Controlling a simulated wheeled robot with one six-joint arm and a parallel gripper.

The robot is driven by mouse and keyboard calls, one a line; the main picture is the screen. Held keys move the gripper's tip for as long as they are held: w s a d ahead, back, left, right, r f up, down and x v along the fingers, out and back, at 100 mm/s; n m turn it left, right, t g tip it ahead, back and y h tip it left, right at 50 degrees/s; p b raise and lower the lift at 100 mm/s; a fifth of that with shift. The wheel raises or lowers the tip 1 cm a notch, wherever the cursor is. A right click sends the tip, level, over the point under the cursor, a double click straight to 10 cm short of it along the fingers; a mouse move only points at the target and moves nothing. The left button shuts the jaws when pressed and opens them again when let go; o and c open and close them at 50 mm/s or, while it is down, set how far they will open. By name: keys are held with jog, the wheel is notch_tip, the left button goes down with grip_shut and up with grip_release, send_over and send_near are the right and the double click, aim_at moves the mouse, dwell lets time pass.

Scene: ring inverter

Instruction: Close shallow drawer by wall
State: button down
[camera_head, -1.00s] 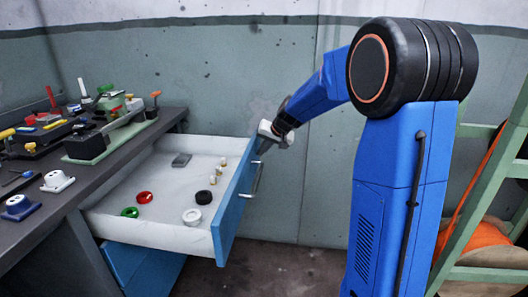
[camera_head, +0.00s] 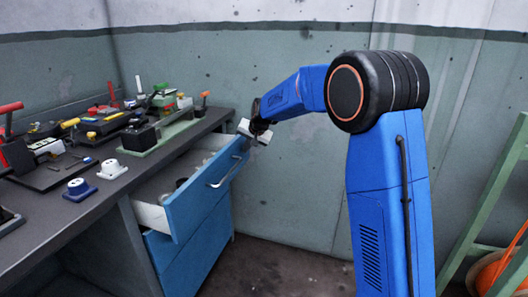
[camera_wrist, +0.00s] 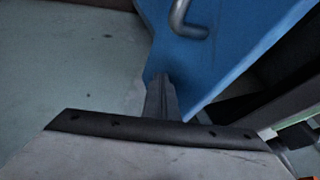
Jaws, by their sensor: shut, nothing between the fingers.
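The shallow drawer (camera_head: 205,187) is the top one of the workbench, with a blue front and a metal handle (camera_head: 226,172). My gripper (camera_head: 254,131) is shut and empty at the far upper corner of the drawer front, by the wall. In the wrist view the shut fingers (camera_wrist: 161,98) lie against or very close to the blue front (camera_wrist: 215,50); whether they touch I cannot tell. The handle also shows there at the top.
The dark workbench top (camera_head: 105,185) holds several tools, sockets and a green-based device (camera_head: 165,135). A blue lower drawer front (camera_head: 205,240) is below. The green-grey wall (camera_head: 295,190) is behind my arm. A green rack (camera_head: 490,215) stands at the right.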

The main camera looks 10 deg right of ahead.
jog(key=w+a, duration=0.1)
jog(key=a, duration=0.1)
jog(key=w+a, duration=0.2)
jog(key=a, duration=0.1)
jog(key=w+a, duration=0.1)
jog(key=a, duration=0.1)
jog(key=shift+w+a, duration=0.15)
jog(key=shift+a, duration=0.1)
